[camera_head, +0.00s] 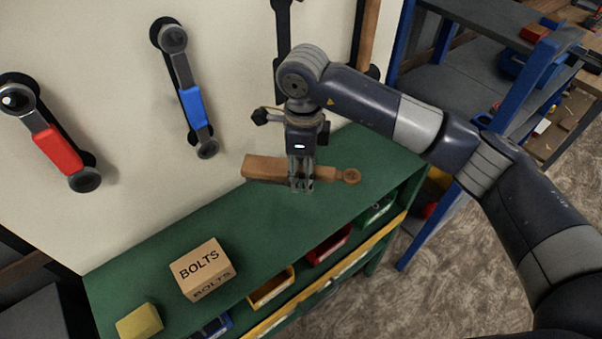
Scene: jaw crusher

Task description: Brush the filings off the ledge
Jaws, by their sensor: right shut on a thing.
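A wooden brush (265,169) with a thick block at its left end and a round knob at its right end is in the middle of the view. My right gripper (301,187) points down and is shut around the middle of it. The brush is above or on the green ledge (240,228); I cannot tell whether it touches. Its bristles do not show. I cannot make out any filings on the ledge. My left gripper is not in view.
A box marked BOLTS (203,268) and a yellow block (139,321) stand on the ledge's near left part. Red (60,149) and blue (194,107) handled tools hang on the wall behind. Coloured bins (272,287) sit below. A blue-framed shelf (490,90) stands right.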

